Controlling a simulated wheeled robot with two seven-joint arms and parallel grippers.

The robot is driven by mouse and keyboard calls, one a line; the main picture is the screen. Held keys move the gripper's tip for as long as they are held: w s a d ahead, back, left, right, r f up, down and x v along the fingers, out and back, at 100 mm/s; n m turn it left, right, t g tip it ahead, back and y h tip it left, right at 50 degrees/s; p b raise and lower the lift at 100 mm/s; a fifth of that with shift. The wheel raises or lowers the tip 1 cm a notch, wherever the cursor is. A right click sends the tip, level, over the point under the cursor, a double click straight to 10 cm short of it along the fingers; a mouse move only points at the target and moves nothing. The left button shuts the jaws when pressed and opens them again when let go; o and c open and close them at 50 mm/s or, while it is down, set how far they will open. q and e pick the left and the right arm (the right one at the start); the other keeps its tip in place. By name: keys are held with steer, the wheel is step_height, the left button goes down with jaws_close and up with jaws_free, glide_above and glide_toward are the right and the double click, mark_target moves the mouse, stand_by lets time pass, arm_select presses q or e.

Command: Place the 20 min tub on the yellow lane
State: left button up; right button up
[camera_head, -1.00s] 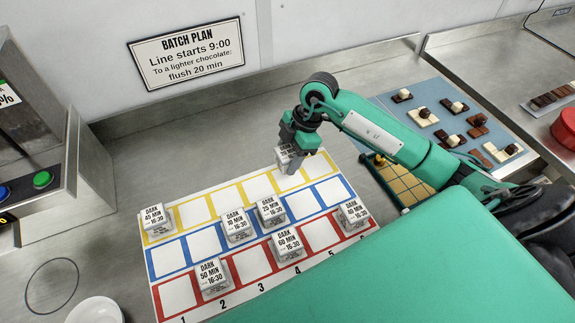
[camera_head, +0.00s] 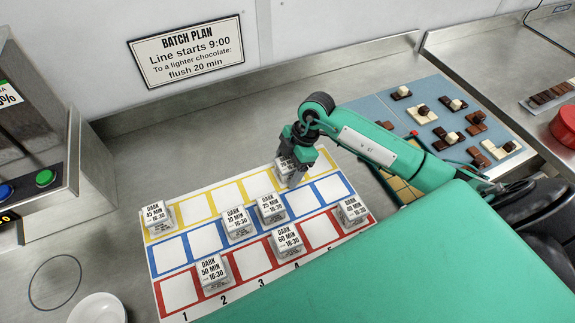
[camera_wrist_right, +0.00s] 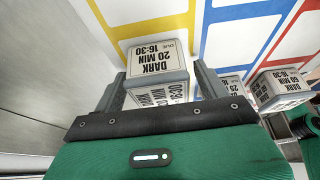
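The 20 min tub (camera_head: 286,167) is a small whitish block with a "DARK 20 MIN 16:30" label; its label reads clearly in the right wrist view (camera_wrist_right: 155,62). My right gripper (camera_head: 293,174) points down and is shut on this tub, with one finger on each side of it. The tub is at the yellow lane (camera_head: 227,195), towards its right end. I cannot tell whether its base touches the board. The yellow lane is the far row of the board, and the 45 min tub (camera_head: 156,217) stands at its left end. My left gripper is not in view.
The blue lane (camera_head: 171,253) holds the 10 min tub (camera_head: 237,221) and 25 min tub (camera_head: 270,208). The red lane (camera_head: 250,263) holds the 50 min (camera_head: 213,272), 60 min (camera_head: 287,242) and another tub (camera_head: 352,211). A chocolate tray (camera_head: 440,118) lies right.

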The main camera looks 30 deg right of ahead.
steer(key=shift+r, duration=0.1)
steer(key=b+v, duration=0.2)
steer(key=v, duration=1)
steer(key=shift+r, duration=0.2)
